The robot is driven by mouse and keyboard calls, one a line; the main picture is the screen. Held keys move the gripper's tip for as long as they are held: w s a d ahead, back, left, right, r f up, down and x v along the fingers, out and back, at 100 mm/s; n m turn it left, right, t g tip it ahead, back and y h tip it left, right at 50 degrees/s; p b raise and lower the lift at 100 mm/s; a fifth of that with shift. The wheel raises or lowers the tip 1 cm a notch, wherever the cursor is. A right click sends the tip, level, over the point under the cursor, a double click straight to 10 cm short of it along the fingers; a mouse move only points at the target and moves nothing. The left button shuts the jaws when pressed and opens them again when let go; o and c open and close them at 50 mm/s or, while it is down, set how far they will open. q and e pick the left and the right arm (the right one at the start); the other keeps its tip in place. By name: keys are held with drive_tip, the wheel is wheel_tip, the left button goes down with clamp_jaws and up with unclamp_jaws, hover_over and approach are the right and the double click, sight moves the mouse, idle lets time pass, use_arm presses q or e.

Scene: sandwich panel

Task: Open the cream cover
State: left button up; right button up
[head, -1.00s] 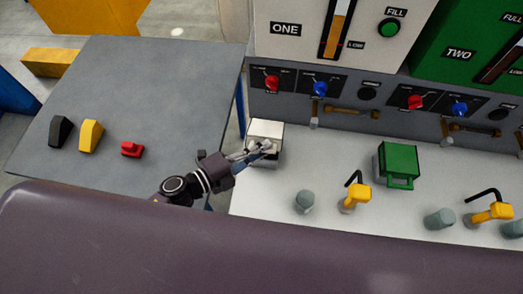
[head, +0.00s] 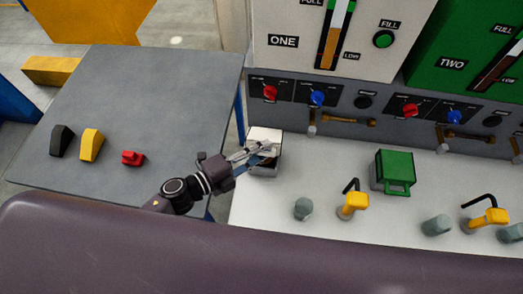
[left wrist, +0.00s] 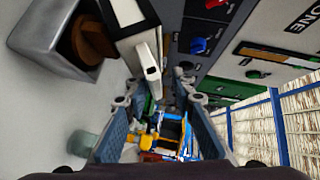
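The cream cover (head: 263,134) sits on its small box at the left end of the white counter. In the left wrist view the cover (left wrist: 127,12) is tilted up, with its pale handle (left wrist: 147,62) facing my fingers. The grey box (left wrist: 45,43) below shows its open inside with a brown part (left wrist: 92,40) in it. My left gripper (head: 268,149) is at the cover's front side. In the left wrist view its fingers (left wrist: 160,92) are spread, with the handle just ahead of their tips; contact is unclear. My right gripper is not in view.
A green cover (head: 396,170) and yellow taps (head: 353,203) stand to the right on the counter. The panel with red and blue knobs (head: 317,97) rises behind. A grey table (head: 150,100) at left holds black, yellow and red pieces (head: 91,143).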

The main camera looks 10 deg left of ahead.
use_arm(q)
drive_tip(key=shift+s+a+f, duration=0.1)
drive_tip(key=shift+f, duration=0.05)
drive_tip(key=shift+s+a, duration=0.2)
drive_tip(key=v, duration=1.1)
drive_tip(key=shift+r, duration=0.2)
drive_tip(key=shift+s, duration=0.15)
